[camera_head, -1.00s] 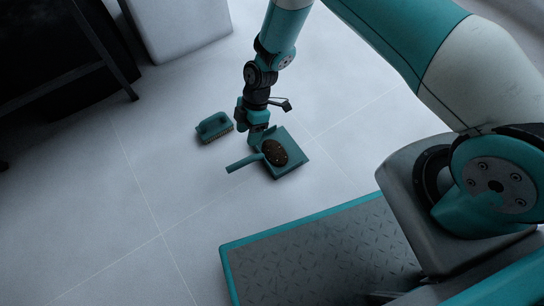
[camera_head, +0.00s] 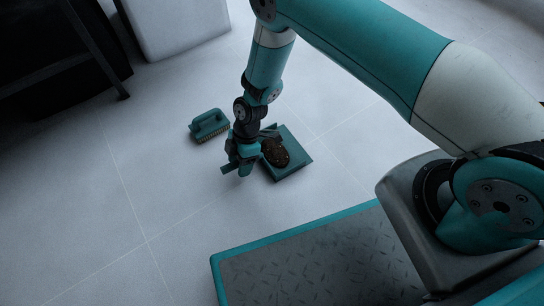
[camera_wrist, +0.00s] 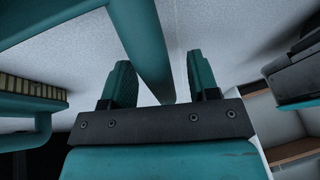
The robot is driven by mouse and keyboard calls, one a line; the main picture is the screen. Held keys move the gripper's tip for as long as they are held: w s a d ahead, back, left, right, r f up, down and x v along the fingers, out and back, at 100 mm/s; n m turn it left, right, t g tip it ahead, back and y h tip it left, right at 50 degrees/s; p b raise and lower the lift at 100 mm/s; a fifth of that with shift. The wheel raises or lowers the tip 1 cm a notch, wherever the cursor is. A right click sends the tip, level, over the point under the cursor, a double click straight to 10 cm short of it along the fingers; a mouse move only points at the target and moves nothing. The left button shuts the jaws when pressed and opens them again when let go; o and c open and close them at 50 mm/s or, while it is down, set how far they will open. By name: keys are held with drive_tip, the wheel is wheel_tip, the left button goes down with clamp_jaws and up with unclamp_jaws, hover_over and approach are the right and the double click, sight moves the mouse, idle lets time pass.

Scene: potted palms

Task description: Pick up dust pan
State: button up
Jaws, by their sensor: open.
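The teal dust pan (camera_head: 297,161) lies on the pale tiled floor with a brown heap of dirt (camera_head: 275,154) in it. My gripper (camera_head: 242,171) is down at the pan's handle, left of the heap, and hides most of the handle. In the wrist view my gripper (camera_wrist: 163,82) is open. Its two fingers stand on either side of the teal handle (camera_wrist: 150,45), which runs between them with a gap showing on the right side. I cannot tell how close the handle is to the left finger.
A teal hand brush (camera_head: 209,124) with pale bristles lies on the floor left of the pan; it also shows at the left in the wrist view (camera_wrist: 30,105). A white box-like block (camera_head: 175,25) and a dark piece of furniture (camera_head: 60,50) stand behind. Floor to the left is clear.

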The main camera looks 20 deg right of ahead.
clamp_jaws()
drive_tip(key=shift+r, duration=0.1)
